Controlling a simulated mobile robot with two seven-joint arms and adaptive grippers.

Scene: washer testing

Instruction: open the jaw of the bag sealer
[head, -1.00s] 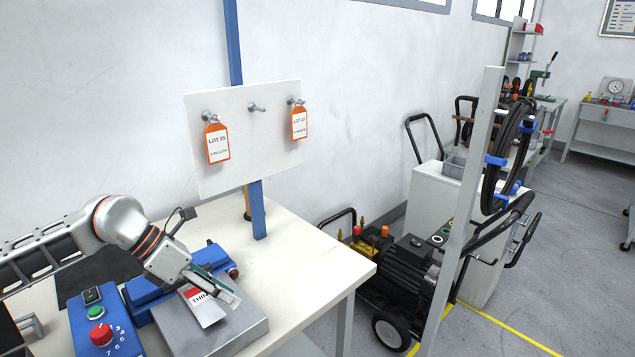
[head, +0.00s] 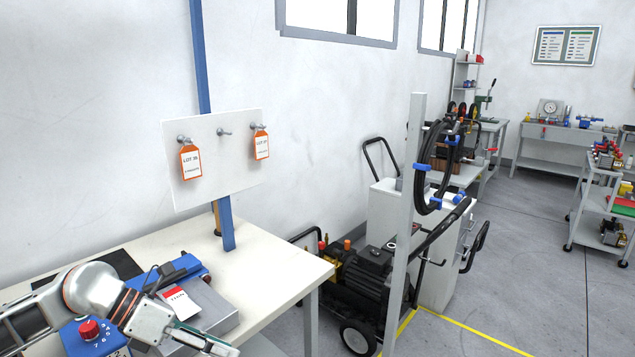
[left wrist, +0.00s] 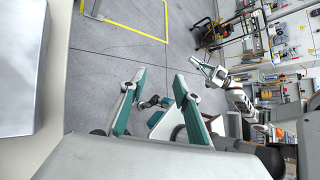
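The bag sealer has a blue control box (head: 68,343) with a red knob (head: 88,329), a blue bar (head: 190,264) behind, and a grey metal platform (head: 220,312). It sits on the table at lower left of the head view. Whether its jaw is open or shut I cannot tell. A white and red card (head: 180,302) lies at the bar and platform. My left gripper (head: 215,347) is in front of the platform, at the bottom edge. In the left wrist view its teal fingers (left wrist: 158,85) are apart and empty. What looks like my right gripper (left wrist: 205,70) is small there.
A white board (head: 220,165) with two orange-edged tags stands on a blue post (head: 205,80) behind the sealer. The cream table (head: 275,262) is clear right of the platform. A black pump machine (head: 365,295) and grey post (head: 402,220) stand beyond the table.

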